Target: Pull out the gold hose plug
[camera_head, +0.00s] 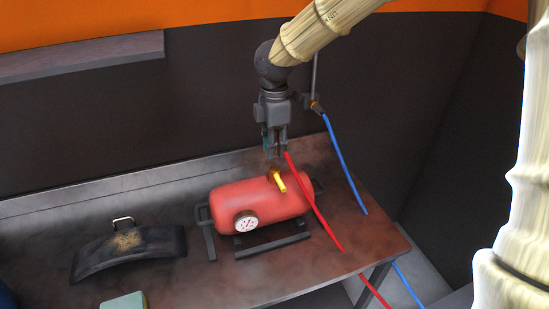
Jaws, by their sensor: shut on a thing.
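My gripper (276,155) points down over the red tank (232,203) and is shut at the upper end of the red hose (318,208). The gold hose plug at that end is mostly hidden between the fingers. Just below the fingertips, a brownish fitting (272,173) with a yellow lever (279,183) stands on top of the tank. I cannot tell whether the plug still sits in the fitting.
The tank, with a round gauge (246,222), rests on a metal bench (195,274). A dark curved piece (128,252) and a greenish block (124,302) lie left.

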